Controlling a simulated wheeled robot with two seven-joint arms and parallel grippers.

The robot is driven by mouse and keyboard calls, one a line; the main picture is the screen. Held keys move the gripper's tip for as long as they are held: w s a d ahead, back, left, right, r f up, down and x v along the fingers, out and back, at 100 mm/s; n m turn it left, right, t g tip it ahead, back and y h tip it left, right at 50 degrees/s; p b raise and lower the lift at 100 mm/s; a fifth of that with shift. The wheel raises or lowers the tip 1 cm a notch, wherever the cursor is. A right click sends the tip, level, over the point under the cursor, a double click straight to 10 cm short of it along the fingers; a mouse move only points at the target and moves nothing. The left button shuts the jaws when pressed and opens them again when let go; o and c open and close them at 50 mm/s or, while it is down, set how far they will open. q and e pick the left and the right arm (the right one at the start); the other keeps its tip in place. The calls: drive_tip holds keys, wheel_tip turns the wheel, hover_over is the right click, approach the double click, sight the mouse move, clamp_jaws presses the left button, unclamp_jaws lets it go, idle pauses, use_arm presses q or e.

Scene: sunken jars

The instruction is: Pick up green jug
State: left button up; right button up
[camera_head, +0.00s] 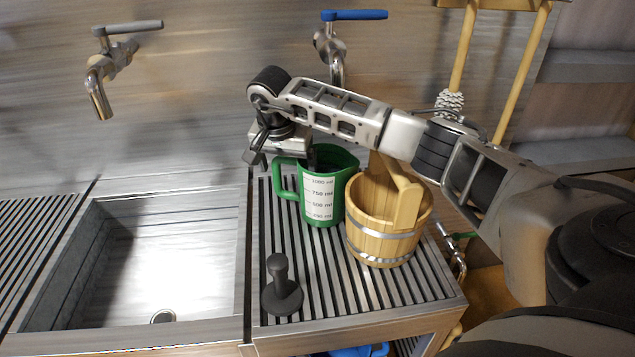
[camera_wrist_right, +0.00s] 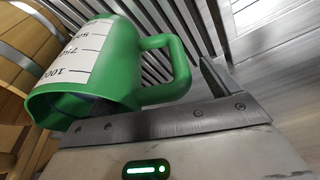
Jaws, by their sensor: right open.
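The green jug (camera_head: 322,215) stands upright on the slatted drainboard, with a white measuring scale on its front and its handle (camera_head: 284,178) to the left. My right gripper (camera_head: 272,158) is open and empty at the upper left of the jug, close to the handle. In the right wrist view, the jug (camera_wrist_right: 115,60) lies across the upper left, its rim towards the gripper. Its handle (camera_wrist_right: 178,62) reaches towards the one finger that shows clearly. My left gripper is not in view.
A wooden bucket (camera_head: 376,236) stands close to the jug's right. A dark plunger-like object (camera_head: 281,287) stands in front on the drainboard (camera_head: 330,285). A sink (camera_head: 150,270) lies left. Taps (camera_head: 103,75) and (camera_head: 331,50) are on the wall behind.

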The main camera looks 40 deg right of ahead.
drive_tip(key=shift+d+f, duration=0.1)
drive_tip(key=shift+f, duration=0.35)
drive_tip(key=shift+c, duration=0.2)
drive_tip(key=c, duration=1.5)
drive_tip(key=shift+w+r, duration=0.15)
clamp_jaws()
drive_tip(key=shift+r, duration=0.15)
